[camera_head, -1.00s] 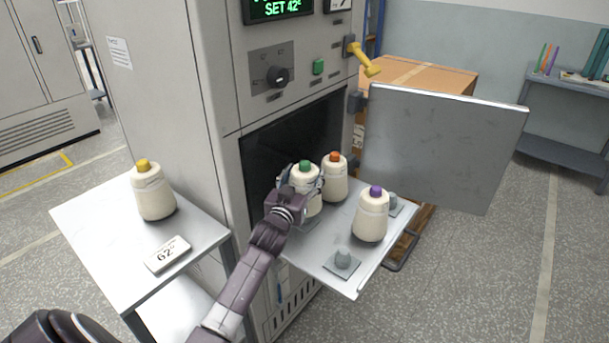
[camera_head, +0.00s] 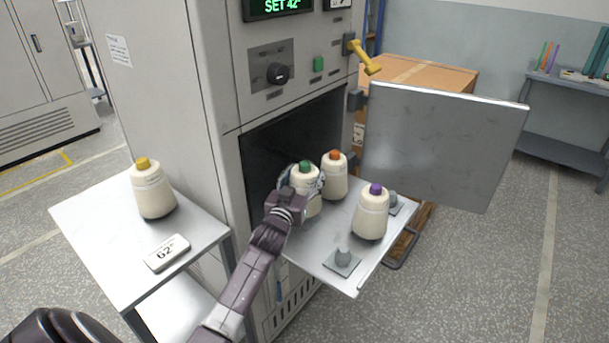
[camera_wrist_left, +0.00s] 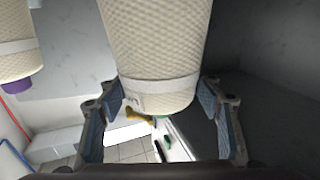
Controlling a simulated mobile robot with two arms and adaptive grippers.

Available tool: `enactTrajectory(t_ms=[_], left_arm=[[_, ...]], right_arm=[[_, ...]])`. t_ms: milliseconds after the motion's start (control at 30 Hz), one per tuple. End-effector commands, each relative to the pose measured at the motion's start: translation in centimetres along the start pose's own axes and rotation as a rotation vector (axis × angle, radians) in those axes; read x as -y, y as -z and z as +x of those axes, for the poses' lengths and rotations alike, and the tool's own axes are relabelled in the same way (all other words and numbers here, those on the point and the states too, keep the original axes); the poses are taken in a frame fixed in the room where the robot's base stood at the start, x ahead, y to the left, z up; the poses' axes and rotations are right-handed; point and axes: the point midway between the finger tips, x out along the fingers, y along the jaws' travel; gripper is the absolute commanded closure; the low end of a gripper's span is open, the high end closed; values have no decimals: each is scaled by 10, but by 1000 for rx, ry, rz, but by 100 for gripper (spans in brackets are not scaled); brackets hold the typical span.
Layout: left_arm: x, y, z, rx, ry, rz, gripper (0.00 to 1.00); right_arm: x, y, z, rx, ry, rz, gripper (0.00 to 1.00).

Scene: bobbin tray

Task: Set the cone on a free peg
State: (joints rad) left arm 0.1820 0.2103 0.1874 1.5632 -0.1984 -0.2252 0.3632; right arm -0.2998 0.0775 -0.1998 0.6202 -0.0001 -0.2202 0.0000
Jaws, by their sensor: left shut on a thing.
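A cream cone with a green top (camera_head: 306,176) is at the left of the pulled-out tray (camera_head: 315,256). My left gripper (camera_head: 302,188) is shut on it from the front left. In the left wrist view the cone (camera_wrist_left: 155,45) stands between the two fingers (camera_wrist_left: 165,110). Its base is hidden by my gripper, so I cannot tell if it touches the tray. Another peg (camera_head: 393,201) shows partly behind the purple-topped cone (camera_head: 371,214). My right gripper is not in view.
An orange-topped cone (camera_head: 334,178) stands just right of the held one. A yellow-topped cone (camera_head: 152,191) and a "62" sign (camera_head: 167,253) are on the left side table (camera_head: 105,240). The open cabinet door (camera_head: 440,145) stands behind the tray.

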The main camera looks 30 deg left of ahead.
Motion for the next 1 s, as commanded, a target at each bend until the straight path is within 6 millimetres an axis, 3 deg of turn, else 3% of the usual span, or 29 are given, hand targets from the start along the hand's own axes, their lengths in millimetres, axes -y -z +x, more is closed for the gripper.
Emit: enactTrajectory(t_ms=[600,1000], left_arm=[[0,-18,0,-4,-1,1,94],[0,-18,0,-4,-1,0,94]], right_arm=[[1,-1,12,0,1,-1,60],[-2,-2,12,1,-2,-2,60]])
